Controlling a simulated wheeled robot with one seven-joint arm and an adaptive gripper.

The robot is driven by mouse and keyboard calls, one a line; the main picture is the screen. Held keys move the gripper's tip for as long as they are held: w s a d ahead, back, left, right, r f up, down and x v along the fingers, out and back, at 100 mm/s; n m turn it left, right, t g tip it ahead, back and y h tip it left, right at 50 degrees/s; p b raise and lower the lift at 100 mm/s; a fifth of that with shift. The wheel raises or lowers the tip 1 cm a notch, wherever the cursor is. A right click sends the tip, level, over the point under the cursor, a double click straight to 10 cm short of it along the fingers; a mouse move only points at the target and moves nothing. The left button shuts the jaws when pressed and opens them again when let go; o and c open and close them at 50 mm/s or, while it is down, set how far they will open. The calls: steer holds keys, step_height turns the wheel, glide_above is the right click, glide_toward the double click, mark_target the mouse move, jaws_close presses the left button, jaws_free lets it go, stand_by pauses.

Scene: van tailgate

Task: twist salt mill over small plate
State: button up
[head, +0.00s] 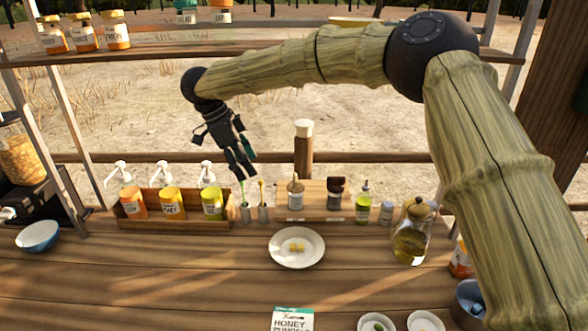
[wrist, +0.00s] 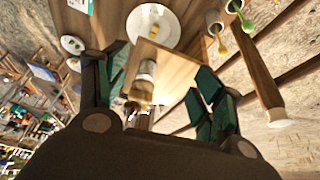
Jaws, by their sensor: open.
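A white small plate (head: 297,259) with yellow cubes lies on the wooden counter. It also shows at the top of the wrist view (wrist: 135,22). A mill with a pale body and brownish top (head: 295,197), which looks like the salt mill, stands on a wooden board behind the plate. Its label is unreadable. In the wrist view this mill (wrist: 146,72) appears between the spread fingers, at a distance. My gripper (head: 241,172) is open and empty, in the air left of the mill and above the spoon cups. It also shows in the wrist view (wrist: 163,68).
A dark-topped jar (head: 335,193) stands on the board (head: 315,214), right of the mill. Two cups with spoons (head: 254,213) stand left of it, beside a pump-bottle crate (head: 175,224). A green bottle (head: 362,207) and glass jar (head: 410,243) stand right. The counter front-left is clear.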

steer(key=s+d+r+p, duration=0.1)
steer(key=s+d+r, duration=0.1)
steer(key=d, duration=0.3)
steer(key=p, duration=0.2)
glide_above(296, 176)
steer(key=a, duration=0.3)
steer(key=shift+x, duration=0.8)
steer(key=shift+s+d+f+p, duration=0.35)
steer(key=shift+s+d+f, duration=0.1)
steer(key=shift+d+f, duration=0.2)
steer(key=f, duration=0.2)
steer(key=w+f, duration=0.1)
steer(key=shift+d+p, duration=0.25)
steer(key=shift+p, duration=0.05)
steer(key=shift+s+d, duration=0.2)
steer(key=shift+s, duration=0.05)
steer(key=shift+w+a+f, duration=0.1)
steer(key=shift+f, duration=0.1)
steer(key=shift+c, duration=0.8)
steer(key=shift+r, duration=0.1)
steer(key=c, duration=0.9)
steer(key=shift+o, duration=0.2)
steer(key=shift+r+p, duration=0.1)
steer(key=shift+p, duration=0.2)
